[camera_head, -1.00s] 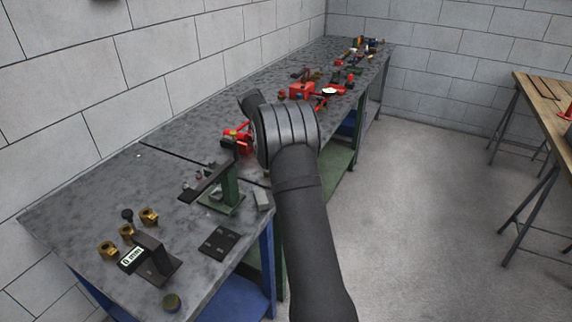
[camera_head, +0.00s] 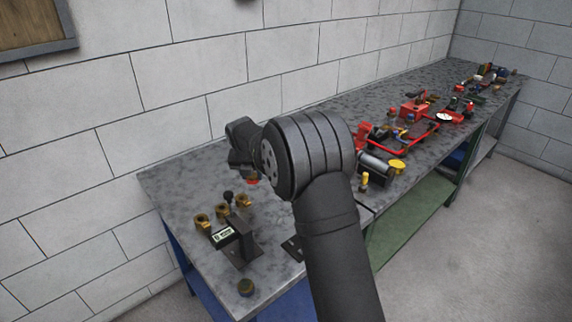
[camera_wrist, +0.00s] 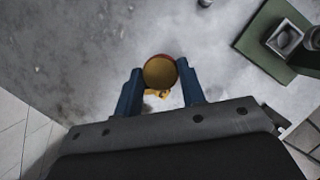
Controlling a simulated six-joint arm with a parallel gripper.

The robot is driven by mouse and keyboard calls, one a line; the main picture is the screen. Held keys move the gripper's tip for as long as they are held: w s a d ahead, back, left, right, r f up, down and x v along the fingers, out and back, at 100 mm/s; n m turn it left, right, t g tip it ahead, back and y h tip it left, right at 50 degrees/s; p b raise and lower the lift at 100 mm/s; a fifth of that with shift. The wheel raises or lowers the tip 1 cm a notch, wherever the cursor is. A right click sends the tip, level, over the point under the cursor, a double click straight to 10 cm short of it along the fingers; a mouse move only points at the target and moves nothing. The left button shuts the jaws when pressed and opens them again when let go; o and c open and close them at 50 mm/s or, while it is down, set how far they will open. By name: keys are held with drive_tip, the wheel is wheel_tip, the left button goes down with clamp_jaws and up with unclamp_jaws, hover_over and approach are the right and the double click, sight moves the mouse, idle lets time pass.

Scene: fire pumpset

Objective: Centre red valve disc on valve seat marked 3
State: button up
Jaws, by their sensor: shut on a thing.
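My gripper (camera_wrist: 161,78) is shut on the red valve disc (camera_wrist: 160,71), a round piece with a brass-coloured face and a thin red edge, held between two blue fingers in the wrist view. In the head view, a little red of the disc (camera_head: 252,181) shows below my wrist, above the bench. Several brass valve seats stand near the bench's left end, among them a left one (camera_head: 203,223) and a right one (camera_head: 243,201). In the wrist view, part of a brass piece (camera_wrist: 160,93) shows beneath the disc, mostly hidden. I cannot read any number 3.
A dark block with a white label (camera_head: 224,236) stands in front of the seats, beside a black knob (camera_head: 228,196). A green fixture (camera_wrist: 270,40) is at right. Red pump parts (camera_head: 415,108) lie farther along the bench (camera_head: 165,180).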

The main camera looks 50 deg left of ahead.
drive_tip(key=shift+n, duration=0.6)
drive_tip(key=s, duration=0.2)
drive_tip(key=s+a, duration=0.1)
drive_tip(key=s, duration=0.1)
drive_tip(key=shift+s+f, duration=0.1)
drive_tip(key=shift+s, duration=0.15)
drive_tip(key=shift+d, duration=0.1)
drive_tip(key=shift+f, duration=2.2)
drive_tip(key=shift+f, duration=0.35)
drive_tip(key=o, duration=1.2)
drive_tip(key=v, duration=1.7)
drive_tip(key=shift+w+d+r, duration=0.15)
drive_tip(key=shift+d, duration=0.2)
